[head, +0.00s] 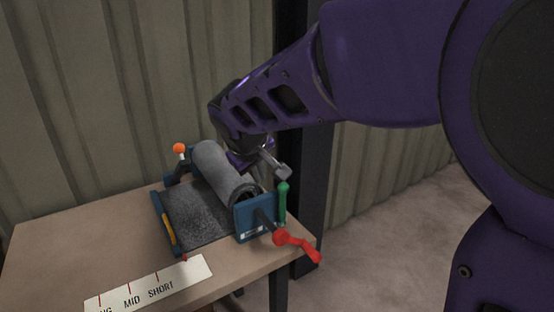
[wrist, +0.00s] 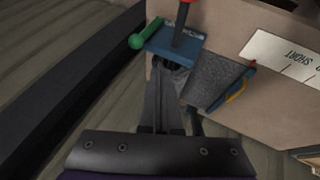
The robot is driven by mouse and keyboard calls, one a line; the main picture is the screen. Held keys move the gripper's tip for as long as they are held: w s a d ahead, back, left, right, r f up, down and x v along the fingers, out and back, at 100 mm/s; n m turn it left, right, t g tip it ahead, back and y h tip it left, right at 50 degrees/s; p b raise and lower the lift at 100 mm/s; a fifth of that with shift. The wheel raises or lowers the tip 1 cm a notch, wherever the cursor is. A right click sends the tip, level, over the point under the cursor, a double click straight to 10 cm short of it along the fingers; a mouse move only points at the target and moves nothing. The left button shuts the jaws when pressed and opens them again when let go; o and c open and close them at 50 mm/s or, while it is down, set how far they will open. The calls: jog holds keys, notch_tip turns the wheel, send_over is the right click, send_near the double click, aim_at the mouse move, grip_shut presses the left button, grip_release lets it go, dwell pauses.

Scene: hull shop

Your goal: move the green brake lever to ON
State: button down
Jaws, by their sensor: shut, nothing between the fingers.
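The green brake lever (head: 282,205) stands upright at the right end of a blue-framed roller machine, with a round green knob on top. In the wrist view the lever (wrist: 137,41) shows at the left of the blue end plate (wrist: 176,46). My gripper (head: 283,171) is shut and empty, its tips just above the knob in the head view, with no clear contact. In the wrist view my gripper (wrist: 162,80) points toward the end plate, right of the knob. Small lettering on the plate is unreadable, so I cannot tell which side is ON.
The machine has a grey roller (head: 222,172), a red crank (head: 296,243) at the front right and an orange-knobbed lever (head: 179,149) at the back left. It stands on a wooden table (head: 60,245) with a SHORT/MID strip (head: 150,284). A dark post (head: 306,150) rises behind.

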jog(key=w+d+f, duration=0.3)
jog(key=w+f, duration=0.5)
jog(key=shift+w+d+f+b, duration=0.15)
jog(key=shift+f+b, duration=0.25)
jog(key=shift+b, duration=0.05)
jog(key=shift+d+r+p, duration=0.1)
jog(key=shift+p, duration=0.25)
